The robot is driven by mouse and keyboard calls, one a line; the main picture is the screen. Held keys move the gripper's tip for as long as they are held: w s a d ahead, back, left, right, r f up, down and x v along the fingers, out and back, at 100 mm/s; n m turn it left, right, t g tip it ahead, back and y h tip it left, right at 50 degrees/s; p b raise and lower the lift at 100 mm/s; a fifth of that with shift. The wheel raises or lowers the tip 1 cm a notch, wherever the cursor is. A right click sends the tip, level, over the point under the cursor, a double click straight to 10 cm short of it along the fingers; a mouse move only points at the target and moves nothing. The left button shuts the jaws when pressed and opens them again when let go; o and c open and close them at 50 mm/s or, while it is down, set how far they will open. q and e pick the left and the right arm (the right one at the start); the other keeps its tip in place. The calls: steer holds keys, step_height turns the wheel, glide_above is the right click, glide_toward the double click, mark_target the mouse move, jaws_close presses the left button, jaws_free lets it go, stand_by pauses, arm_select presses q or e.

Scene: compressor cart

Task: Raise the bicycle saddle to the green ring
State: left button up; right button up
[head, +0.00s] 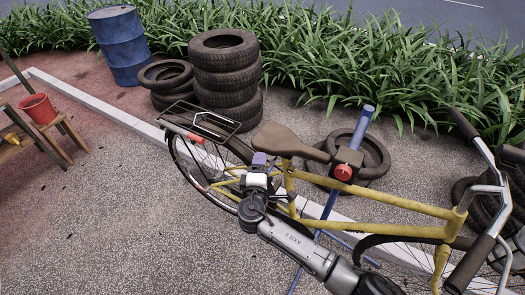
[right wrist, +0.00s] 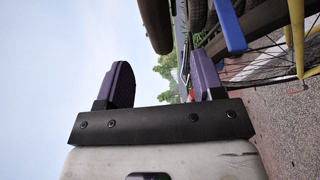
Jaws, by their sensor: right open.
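The bicycle saddle (head: 285,140) is brown and sits above the yellow bicycle frame (head: 405,207) in the head view. In the right wrist view, part of the brown saddle (right wrist: 156,24) shows at the top, beyond the fingers. My right gripper (head: 262,161) is just left of and below the saddle, in front of the rear wheel. Its purple fingers are open in the right wrist view (right wrist: 163,82), with nothing between them. A blue bar (right wrist: 228,25) shows to their right there. I cannot make out the green ring. My left gripper is not in view.
A blue stand post (head: 331,203) with a clamp and red knob (head: 343,172) stands beside the frame. Stacked tyres (head: 226,68), a blue barrel (head: 123,45) and a red bucket (head: 38,110) stand farther off. The pavement at the lower left is clear.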

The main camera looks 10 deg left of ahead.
mark_target(262, 151)
steer(key=shift+w+a, duration=0.1)
steer(key=shift+w, duration=4)
steer(key=shift+c, duration=0.4)
jaws_close()
steer(key=c, duration=0.6)
jaws_free()
steer(key=c, duration=0.4)
